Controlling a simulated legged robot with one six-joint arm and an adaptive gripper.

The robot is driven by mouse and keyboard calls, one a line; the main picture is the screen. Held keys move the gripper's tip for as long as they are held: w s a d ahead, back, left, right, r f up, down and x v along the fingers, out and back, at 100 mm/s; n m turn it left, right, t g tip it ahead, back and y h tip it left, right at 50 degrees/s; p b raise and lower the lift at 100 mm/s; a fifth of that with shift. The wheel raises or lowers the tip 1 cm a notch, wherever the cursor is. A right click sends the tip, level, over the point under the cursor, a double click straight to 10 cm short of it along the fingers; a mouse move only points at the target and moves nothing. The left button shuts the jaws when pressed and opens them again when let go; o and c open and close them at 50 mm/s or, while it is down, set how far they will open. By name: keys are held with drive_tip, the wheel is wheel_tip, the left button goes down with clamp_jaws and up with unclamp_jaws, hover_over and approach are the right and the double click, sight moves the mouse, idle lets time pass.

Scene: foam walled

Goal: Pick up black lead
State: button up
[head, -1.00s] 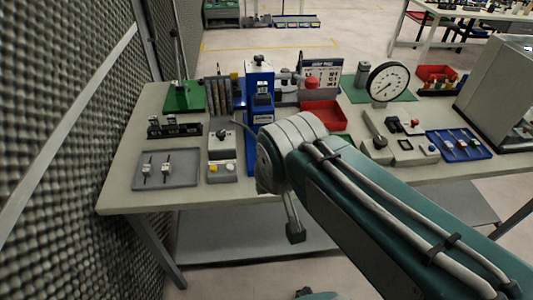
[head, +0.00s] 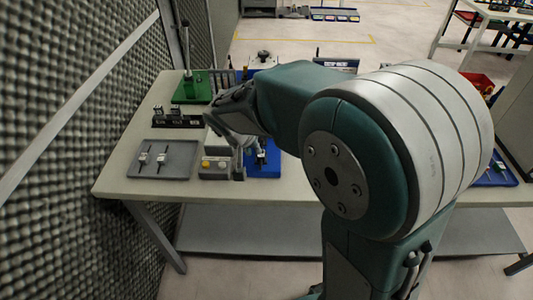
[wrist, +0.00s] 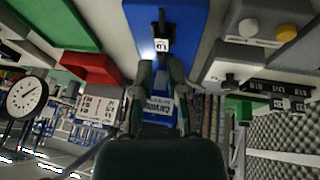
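A small black piece with a white tag (wrist: 161,42) stands on a blue base (wrist: 185,22) in the wrist view. It also shows in the head view (head: 261,157), on the blue base just right of my gripper. It may be the black lead, but I cannot tell for sure. Two similar black pieces with white tags (head: 161,157) lie in a grey tray (head: 180,171) at the left. My gripper (wrist: 160,66) has its two fingers apart, with the tagged piece just beyond the tips. Nothing shows held between them. My arm hides much of the table.
A grey box with buttons (head: 213,166) stands left of my gripper. A dark rack (head: 178,121) and a green stand (head: 191,93) are behind it. A dial gauge (wrist: 25,97) and a red bin (wrist: 92,67) show in the wrist view. A foam wall borders the left.

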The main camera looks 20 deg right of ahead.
hover_over(260, 167)
drive_tip(key=a, duration=0.2)
wheel_tip(260, 167, down, 4)
drive_tip(key=f, duration=0.1)
drive_tip(key=d+f, duration=0.1)
drive_tip(key=f, duration=0.1)
drive_tip(key=d+f, duration=0.1)
drive_tip(key=f, duration=0.1)
drive_tip(key=shift+s, duration=0.1)
drive_tip(key=shift+a, duration=0.15)
drive_tip(key=shift+a, duration=0.1)
clamp_jaws()
